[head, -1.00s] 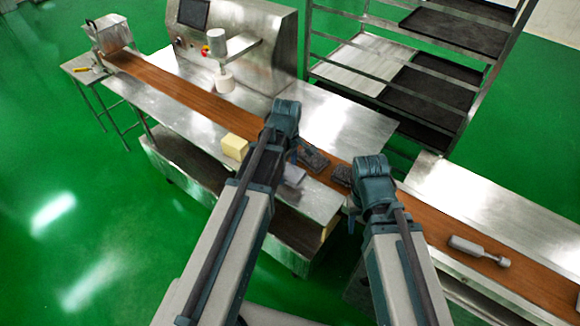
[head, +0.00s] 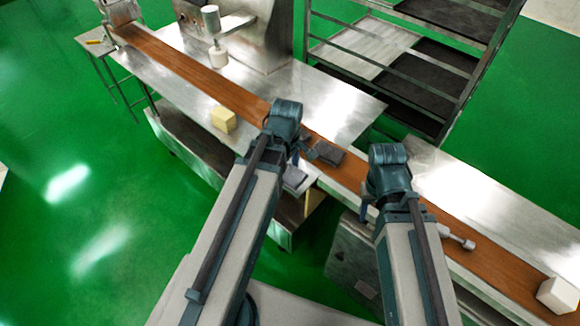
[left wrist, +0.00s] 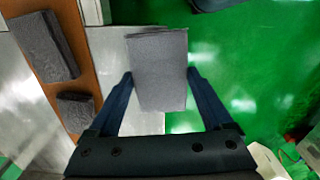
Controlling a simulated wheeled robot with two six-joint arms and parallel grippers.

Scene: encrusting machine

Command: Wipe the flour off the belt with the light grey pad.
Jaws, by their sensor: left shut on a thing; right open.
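My left gripper (left wrist: 160,100) is shut on a grey pad (left wrist: 158,70), gripping it by its two side edges. The pad looks lighter in the head view (head: 294,177), where it hangs beside the near edge of the brown belt (head: 190,70). Two darker grey slabs lie on the belt; the larger (left wrist: 45,45) and smaller (left wrist: 77,110) show in the left wrist view, one also in the head view (head: 328,153). My right gripper (head: 368,212) is open and empty near the belt's front edge. I cannot make out flour on the belt.
A pale yellow block (head: 223,120) sits on the steel table left of my left arm. A grey roller-like object (head: 462,242) lies on the belt behind my right arm. A white block (head: 558,294) stands at the lower right. A rack (head: 400,70) stands behind the table.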

